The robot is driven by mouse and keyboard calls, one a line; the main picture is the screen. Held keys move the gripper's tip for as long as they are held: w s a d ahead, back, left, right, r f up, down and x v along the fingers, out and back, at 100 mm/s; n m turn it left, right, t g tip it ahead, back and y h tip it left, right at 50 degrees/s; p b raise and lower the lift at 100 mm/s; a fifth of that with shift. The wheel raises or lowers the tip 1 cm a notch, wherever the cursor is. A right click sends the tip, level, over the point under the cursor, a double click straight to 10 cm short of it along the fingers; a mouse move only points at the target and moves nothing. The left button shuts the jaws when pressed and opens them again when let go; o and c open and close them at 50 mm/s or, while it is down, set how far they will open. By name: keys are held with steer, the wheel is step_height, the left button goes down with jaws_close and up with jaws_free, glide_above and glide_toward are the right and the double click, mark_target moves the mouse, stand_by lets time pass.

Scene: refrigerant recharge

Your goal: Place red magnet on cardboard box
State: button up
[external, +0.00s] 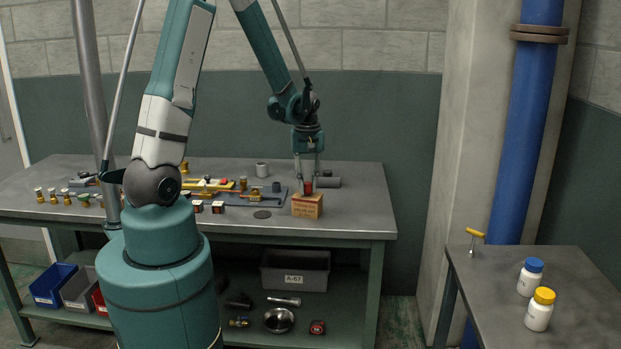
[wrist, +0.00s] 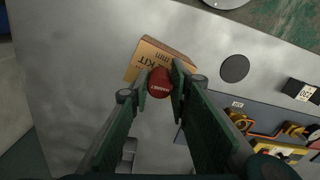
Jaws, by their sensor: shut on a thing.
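The red magnet (wrist: 159,82) is a small dark red round piece held between the fingertips of my gripper (wrist: 160,86) in the wrist view. In the external view the red magnet (external: 308,187) shows at the top of the cardboard box, between the fingers of my gripper (external: 308,180), which points straight down. The cardboard box (external: 307,207) is small and brown with dark print and stands on the bench near its front right. The box (wrist: 150,56) also shows behind the magnet in the wrist view. I cannot tell for certain whether the magnet touches the box top.
A grey mat with brass and yellow fittings (external: 215,187) lies left of the box on the metal bench (external: 350,215). A dark disc (external: 262,214) lies beside the box. A grey cylinder (external: 327,182) lies behind it. The bench right of the box is clear.

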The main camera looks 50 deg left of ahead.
mark_target(307, 183)
steer(key=shift+f, duration=0.4)
steer(key=shift+f, duration=0.15)
steer(key=o, duration=0.9)
step_height(307, 183, up, 12)
steer(key=shift+r, duration=0.2)
stand_by(0.6)
stand_by(0.7)
